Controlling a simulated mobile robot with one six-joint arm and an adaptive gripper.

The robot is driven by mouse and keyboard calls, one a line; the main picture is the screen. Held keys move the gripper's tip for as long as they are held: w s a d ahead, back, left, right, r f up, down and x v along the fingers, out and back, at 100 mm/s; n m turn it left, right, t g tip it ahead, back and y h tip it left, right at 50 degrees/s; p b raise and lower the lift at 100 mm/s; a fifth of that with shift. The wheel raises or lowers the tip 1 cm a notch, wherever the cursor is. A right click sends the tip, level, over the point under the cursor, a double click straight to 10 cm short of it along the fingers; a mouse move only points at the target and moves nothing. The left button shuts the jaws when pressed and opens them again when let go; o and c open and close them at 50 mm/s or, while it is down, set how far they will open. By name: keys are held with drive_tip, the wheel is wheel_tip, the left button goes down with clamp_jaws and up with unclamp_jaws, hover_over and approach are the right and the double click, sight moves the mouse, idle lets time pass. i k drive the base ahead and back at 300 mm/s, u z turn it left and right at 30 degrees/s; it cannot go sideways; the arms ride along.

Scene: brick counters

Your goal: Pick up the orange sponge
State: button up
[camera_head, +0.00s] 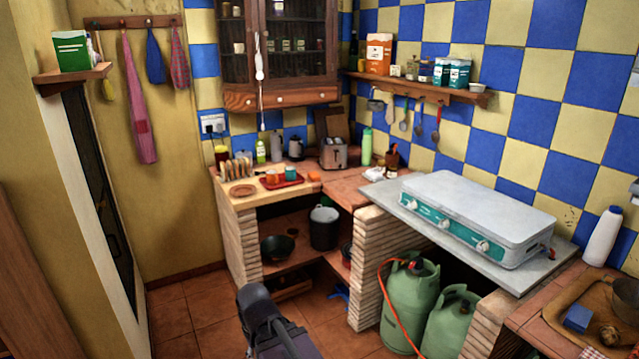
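A small orange block (314,176), which looks like the orange sponge, lies on the tiled corner counter (345,186). It is just right of a red tray (268,184) holding cups and in front of the toaster (334,154). It is small in view, so its exact shape is hard to tell. A dark part of my own arm rises at the bottom centre, well below and in front of that counter. I cannot make out my gripper's fingers in this view.
A green bottle (366,147) and a brown jar (391,159) stand right of the toaster. A bread rack (237,168) is at left. The stove (478,217) fills the right counter, with green gas bottles (410,296) below. Tiled floor is clear at left.

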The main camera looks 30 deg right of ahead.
sight(314, 177)
drive_tip(key=k, duration=0.35)
drive_tip(key=z, duration=0.5)
drive_tip(key=i, duration=0.95)
drive_tip(key=z, duration=0.6)
drive_tip(key=i, duration=2.3)
drive_tip(key=u, duration=0.5)
